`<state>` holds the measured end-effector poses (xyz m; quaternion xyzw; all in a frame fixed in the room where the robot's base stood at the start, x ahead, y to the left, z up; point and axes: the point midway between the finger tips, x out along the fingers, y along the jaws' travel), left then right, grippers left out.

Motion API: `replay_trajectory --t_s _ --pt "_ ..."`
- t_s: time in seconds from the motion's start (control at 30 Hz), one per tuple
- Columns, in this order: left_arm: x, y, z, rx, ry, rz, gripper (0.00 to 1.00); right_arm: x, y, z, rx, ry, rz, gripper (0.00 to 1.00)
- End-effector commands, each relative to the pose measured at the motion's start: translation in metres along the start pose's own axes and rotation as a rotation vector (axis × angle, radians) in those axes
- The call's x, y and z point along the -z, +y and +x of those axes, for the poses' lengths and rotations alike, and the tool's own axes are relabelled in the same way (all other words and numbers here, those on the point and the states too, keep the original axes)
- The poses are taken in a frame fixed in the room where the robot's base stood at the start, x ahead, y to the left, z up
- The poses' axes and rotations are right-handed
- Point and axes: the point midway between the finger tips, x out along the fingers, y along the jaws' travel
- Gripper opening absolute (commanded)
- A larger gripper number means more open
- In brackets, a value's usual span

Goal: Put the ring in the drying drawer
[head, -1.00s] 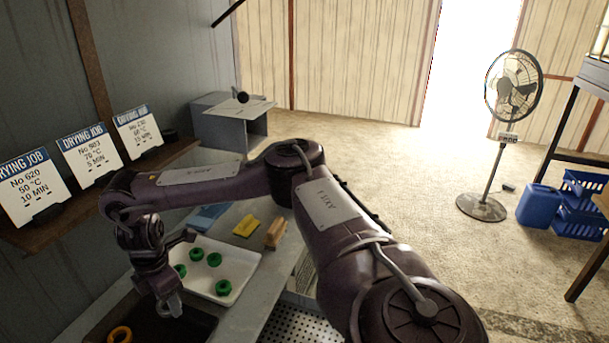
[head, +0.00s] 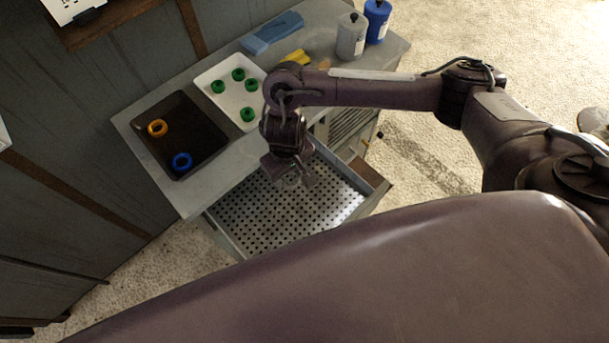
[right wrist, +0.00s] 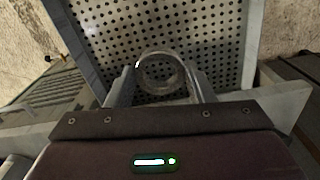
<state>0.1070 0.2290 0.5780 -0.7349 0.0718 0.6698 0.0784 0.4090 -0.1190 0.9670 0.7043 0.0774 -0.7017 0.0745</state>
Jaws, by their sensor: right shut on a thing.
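My right gripper (head: 290,182) is over the open drying drawer (head: 262,218), which is pulled out from the bench and has a perforated metal floor. In the right wrist view the right gripper (right wrist: 160,78) is shut on a grey metallic ring (right wrist: 160,90). The ring is held between the fingertips, with the drawer's holed floor (right wrist: 205,28) behind it. The drawer looks empty where it shows; the arm hides part of it. How high the ring is above the floor is hard to tell. My left gripper is out of view.
On the bench (head: 160,180), a dark tray (head: 190,118) holds an orange ring (head: 157,128) and a blue ring (head: 182,161). A white tray (head: 222,68) holds several green rings. A grey bottle (head: 351,37) and a blue bottle (head: 377,20) stand at the back. Drawer walls surround the holed floor.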

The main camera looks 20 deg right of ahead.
Motion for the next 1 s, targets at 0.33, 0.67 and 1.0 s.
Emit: replay_trajectory --t_s 0.33,0.67,1.0 --pt "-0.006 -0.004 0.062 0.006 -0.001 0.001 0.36 -0.003 0.0 0.105 0.002 -0.008 0.004 0.25" --pt "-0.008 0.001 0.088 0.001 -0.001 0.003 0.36 -0.001 0.001 0.146 -0.001 -0.003 -0.001 0.25" --pt "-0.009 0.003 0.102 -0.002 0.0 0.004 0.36 -0.002 0.001 0.186 -0.002 -0.004 -0.001 0.25"
